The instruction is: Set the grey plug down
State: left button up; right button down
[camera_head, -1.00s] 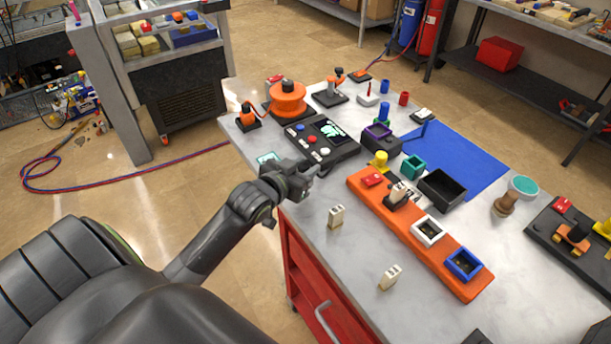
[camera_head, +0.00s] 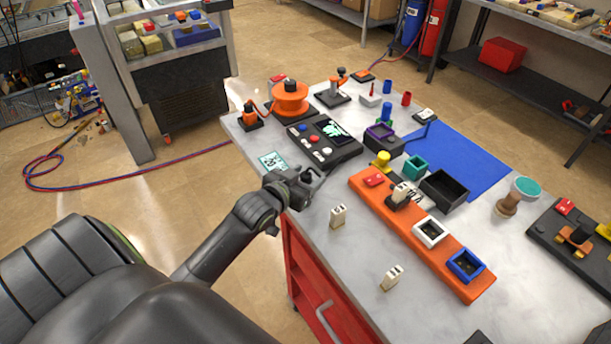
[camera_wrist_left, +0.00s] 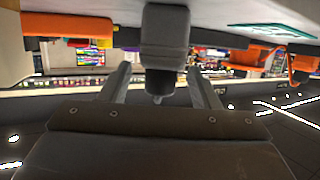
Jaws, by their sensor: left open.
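The grey plug (camera_wrist_left: 165,35) shows in the left wrist view, with a thick body and a narrow tip, against the pale tabletop. It lies between the two fingers of my left gripper (camera_wrist_left: 162,88), with a visible gap on each side. In the head view my left gripper (camera_head: 309,183) is open at the near left edge of the grey table (camera_head: 335,280). There I cannot clearly tell the plug apart from the dark fingers. My right gripper is not in view.
A teal-and-white card (camera_head: 272,161) lies just behind the gripper. A dark control box (camera_head: 325,138) stands beyond it. An orange strip (camera_head: 447,262) with sockets lies to the right. Two small beige blocks, one here (camera_head: 338,217), stand on otherwise clear table in front.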

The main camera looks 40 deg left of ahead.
pick_arm(q)
jog(key=shift+r, duration=0.15)
jog(key=v, duration=1.2)
jog(key=shift+b, duration=0.35)
jog(key=s+d+f+g+y, duration=0.1)
jog(key=s+d+f+g, duration=0.1)
jog(key=s+f+g, duration=0.55)
jog(key=s+d+f+g+y, duration=0.1)
jog(key=s+f+g, duration=0.35)
jog(key=s, duration=0.65)
notch_tip(320, 180, down, 25)
jog(key=a, duration=0.2)
jog(key=s+d+f+g+h, duration=0.1)
jog(key=s+f, duration=1.3)
jog(key=f, duration=0.2)
jog(key=shift+s+d+n, duration=0.25)
jog(key=shift+d+n, duration=0.05)
